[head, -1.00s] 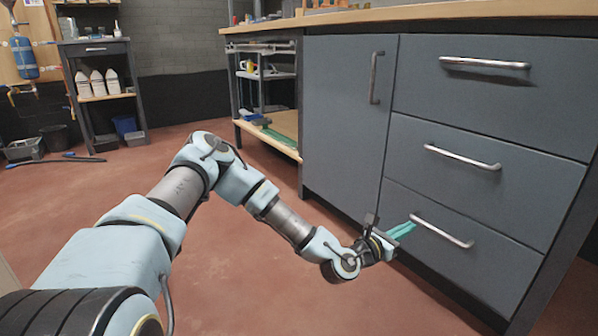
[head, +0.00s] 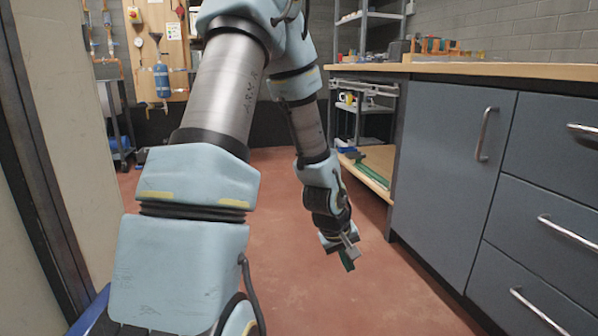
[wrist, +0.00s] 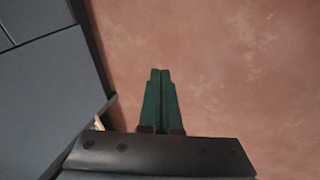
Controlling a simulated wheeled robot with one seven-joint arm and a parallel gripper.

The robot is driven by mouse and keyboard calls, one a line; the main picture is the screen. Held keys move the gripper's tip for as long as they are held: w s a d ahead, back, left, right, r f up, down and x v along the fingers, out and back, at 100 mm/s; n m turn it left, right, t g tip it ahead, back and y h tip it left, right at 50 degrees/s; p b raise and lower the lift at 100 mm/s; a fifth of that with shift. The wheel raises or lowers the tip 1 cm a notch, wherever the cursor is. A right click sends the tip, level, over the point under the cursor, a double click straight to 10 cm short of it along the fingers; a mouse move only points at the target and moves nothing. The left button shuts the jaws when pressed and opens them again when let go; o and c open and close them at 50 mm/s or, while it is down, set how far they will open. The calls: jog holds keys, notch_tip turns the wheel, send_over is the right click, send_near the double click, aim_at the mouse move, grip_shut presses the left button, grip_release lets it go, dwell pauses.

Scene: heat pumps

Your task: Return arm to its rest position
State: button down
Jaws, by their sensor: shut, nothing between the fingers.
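My gripper (head: 348,262) hangs from my bent arm in the head view, pointing down over the reddish floor and apart from the cabinet. In the wrist view its green fingers (wrist: 160,95) lie together over bare floor, with nothing between them. The arm is raised and folded, its elbow at the top of the head view. The drawer cabinet (head: 440,170) stands to the right of the gripper, with its door and drawers closed.
A wooden worktop (head: 500,70) runs over the cabinet, with an open lower shelf (head: 365,172) at its far end. A pale panel with a dark edge (head: 45,150) stands close at left. The floor (head: 330,300) below the gripper is clear.

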jog(key=s+a+r+m+y+p, duration=0.1)
jog(key=s+a+r, duration=0.2)
jog(key=a+r, duration=0.25)
jog(key=s+a+r+m+g+y+p, duration=0.1)
jog(key=s+a+r, duration=0.2)
jog(key=a+r, duration=0.3)
jog(key=s+a+r+m+y+p, duration=0.1)
jog(key=s+a+r, duration=0.25)
jog(key=a, duration=0.35)
notch_tip(320, 180, up, 38)
jog(key=p, duration=3.8)
jog(key=shift+w+a, duration=0.15)
jog(key=shift+w, duration=0.3)
jog(key=c, duration=1.5)
grip_release()
jog(key=shift+f, duration=0.15)
